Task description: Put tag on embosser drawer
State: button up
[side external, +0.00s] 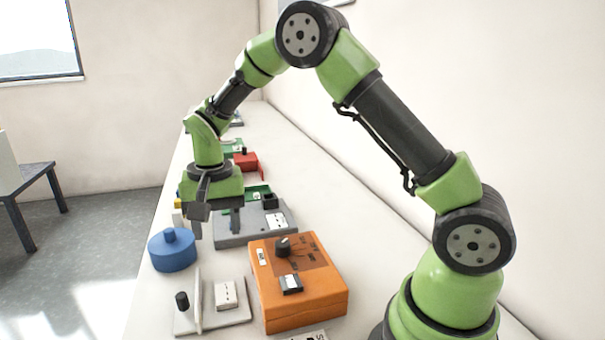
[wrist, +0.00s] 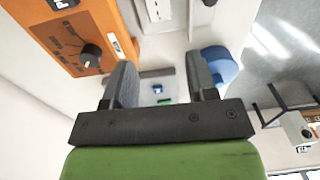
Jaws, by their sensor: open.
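My gripper (side external: 216,226) is open in the side external view, its fingers pointing down near the left part of a grey device (side external: 262,233) with a white label. In the wrist view my gripper (wrist: 158,66) shows two dark fingers apart. Nothing is clasped between them; small blue and green marks on a pale surface show in the gap. I cannot tell for sure which thing is the tag or the embosser drawer. The gripper and its wrist hide part of the grey device.
An orange box (side external: 325,291) with a black knob stands nearer the camera; it also shows in the wrist view (wrist: 103,22). A blue round container (side external: 172,255) stands near the table's left edge. The table's right side is clear.

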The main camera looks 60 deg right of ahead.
jog(key=s+a+r+n+t+y, duration=0.1)
jog(key=s+r+n+t, duration=0.3)
jog(key=s+r, duration=1.1)
jog(key=s+r+t, duration=0.1)
jog(key=s+t, duration=0.1)
jog(key=s, duration=0.4)
jog(key=shift+s+a+n+t+y, duration=0.25)
jog(key=shift+a+n+t+y, duration=0.1)
jog(key=shift+n+t+y, duration=0.05)
